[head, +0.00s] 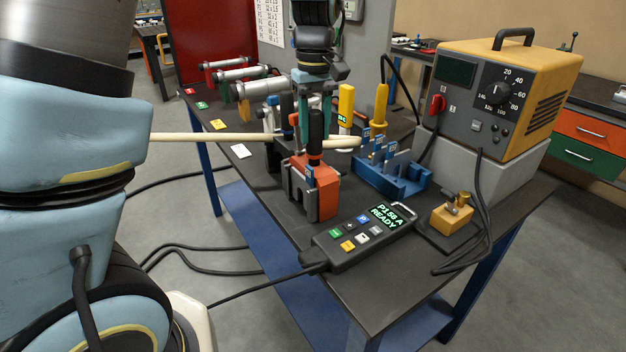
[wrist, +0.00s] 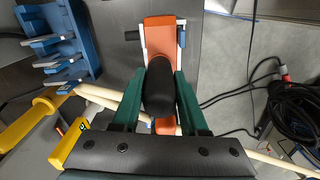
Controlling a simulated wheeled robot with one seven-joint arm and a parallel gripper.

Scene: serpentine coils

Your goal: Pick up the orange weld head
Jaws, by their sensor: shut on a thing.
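The orange weld head (head: 328,200) is a blocky orange body with a black upright handle and grey metal parts on its left side. It stands near the front edge of the dark bench; I cannot tell whether its base touches the bench top. My gripper (head: 316,122) comes down from above with its green fingers shut on the black handle. In the wrist view the handle lies between the fingers (wrist: 160,88), and the orange body (wrist: 160,32) shows beyond them.
A pale rod (head: 215,137) crosses close to my gripper. A blue slotted rack (head: 405,185) and a yellow-handled tool (head: 380,105) stand to the right. A control pendant (head: 365,235) lies in front. A yellow power unit (head: 500,90) stands at back right. Cables hang off the bench.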

